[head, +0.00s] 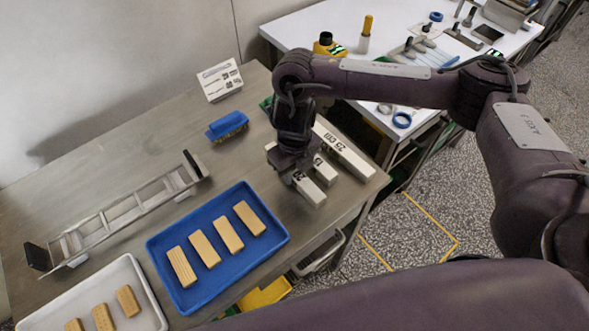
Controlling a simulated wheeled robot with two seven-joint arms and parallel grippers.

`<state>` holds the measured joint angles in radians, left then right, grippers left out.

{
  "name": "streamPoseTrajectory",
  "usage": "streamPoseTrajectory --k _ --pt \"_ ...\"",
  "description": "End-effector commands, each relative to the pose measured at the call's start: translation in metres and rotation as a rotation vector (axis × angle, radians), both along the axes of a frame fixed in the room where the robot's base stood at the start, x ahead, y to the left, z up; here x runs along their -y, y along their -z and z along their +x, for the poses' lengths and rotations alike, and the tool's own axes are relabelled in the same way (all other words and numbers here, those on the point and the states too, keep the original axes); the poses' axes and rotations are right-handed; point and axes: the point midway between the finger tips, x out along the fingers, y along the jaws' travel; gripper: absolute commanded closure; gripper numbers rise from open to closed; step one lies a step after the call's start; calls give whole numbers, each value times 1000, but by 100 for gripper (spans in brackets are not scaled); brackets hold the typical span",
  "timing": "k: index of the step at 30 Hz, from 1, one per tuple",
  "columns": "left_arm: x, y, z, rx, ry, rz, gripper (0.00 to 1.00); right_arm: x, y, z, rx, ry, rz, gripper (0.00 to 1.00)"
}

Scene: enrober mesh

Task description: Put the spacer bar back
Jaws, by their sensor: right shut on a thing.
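My right gripper (294,176) points down over the right side of the steel table, shut on a white spacer bar (309,191). The bar's near end shows below the gripper, and a bit of white shows on the gripper's other side; its middle is hidden. A shorter-looking white bar (325,171) and a longer white bar (345,153) with black print lie beside it, to the right. I cannot tell whether the held bar touches the table. My left gripper is not in view.
A ladder-like metal frame (128,212) with black ends lies at left. A blue tray (158,244) holds several wafer-like bars; a white tray (146,287) holds more. A blue brush (227,126) and a printed white card (220,80) stand behind. The table (130,145) is clear between.

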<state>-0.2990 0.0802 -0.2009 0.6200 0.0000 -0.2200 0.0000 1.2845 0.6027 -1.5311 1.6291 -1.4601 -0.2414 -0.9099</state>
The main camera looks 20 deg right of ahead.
Motion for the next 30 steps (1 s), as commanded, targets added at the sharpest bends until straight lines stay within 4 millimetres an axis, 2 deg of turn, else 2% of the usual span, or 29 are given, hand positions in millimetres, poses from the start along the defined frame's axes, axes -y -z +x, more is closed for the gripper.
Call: streamPoseTrajectory --k 7,8,13,23,26,30 --pt "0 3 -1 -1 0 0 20 0 3 0 1 0 0 100" --pt "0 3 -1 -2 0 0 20 0 3 0 1 0 0 72" --pt "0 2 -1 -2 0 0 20 0 2 0 1 0 0 51" --pt "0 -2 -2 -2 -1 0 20 0 -3 0 1 0 0 51" --pt "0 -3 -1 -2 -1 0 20 0 -13 2 6 -2 0 51" --pt "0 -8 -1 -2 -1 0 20 0 -39 2 8 -3 -1 51"
